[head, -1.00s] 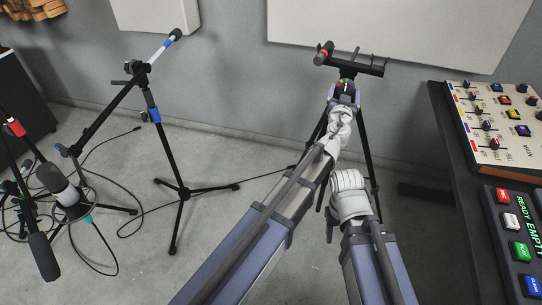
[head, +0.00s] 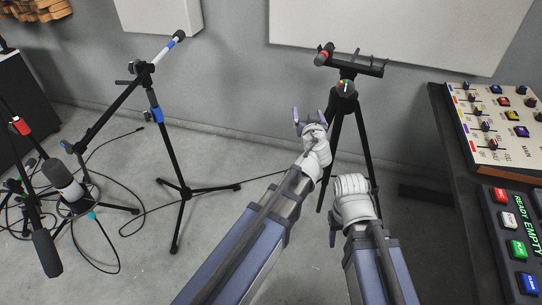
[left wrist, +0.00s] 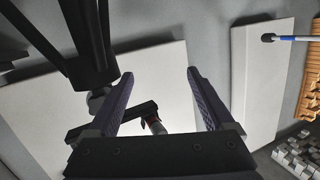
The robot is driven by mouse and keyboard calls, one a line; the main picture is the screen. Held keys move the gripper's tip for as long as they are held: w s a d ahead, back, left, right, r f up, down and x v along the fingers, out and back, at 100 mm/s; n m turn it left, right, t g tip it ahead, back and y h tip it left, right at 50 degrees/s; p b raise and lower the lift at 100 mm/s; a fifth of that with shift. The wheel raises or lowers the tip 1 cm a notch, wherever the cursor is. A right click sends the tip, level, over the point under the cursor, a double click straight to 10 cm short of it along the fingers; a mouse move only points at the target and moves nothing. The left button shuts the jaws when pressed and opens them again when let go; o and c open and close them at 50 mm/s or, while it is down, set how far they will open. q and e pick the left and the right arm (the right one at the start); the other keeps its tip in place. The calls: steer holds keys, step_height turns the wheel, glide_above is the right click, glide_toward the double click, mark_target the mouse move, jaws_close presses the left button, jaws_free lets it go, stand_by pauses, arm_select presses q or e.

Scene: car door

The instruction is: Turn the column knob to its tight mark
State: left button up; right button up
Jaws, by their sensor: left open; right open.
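A boom stand (head: 172,140) and loose cables occupy the left. A desk with a mixer (head: 497,128) and button panel (head: 515,232) is on the right.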

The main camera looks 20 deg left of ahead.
arm_select(q)
steer(key=s+a+f+g+p, duration=0.1)
steer(key=s+a+f+g, duration=0.7)
steer(key=s+f, duration=0.3)
steer(key=shift+a+n, duration=0.4)
steer(key=s+d+r+m+g+h+p, duration=0.2)
steer(key=s+d+r+m+g+p, duration=0.1)
steer(key=s+d+r+p, duration=0.4)
steer(key=s+d+r+m+g+h+p, duration=0.1)
steer(key=s+d+r+m+g+p, duration=0.2)
steer(key=s+d+r+p, duration=0.4)
steer(key=s+g+p, duration=0.1)
steer(key=s+p, duration=0.4)
steer(key=shift+d+m+h+p, duration=0.25)
steer(key=shift+m+h+p, duration=0.15)
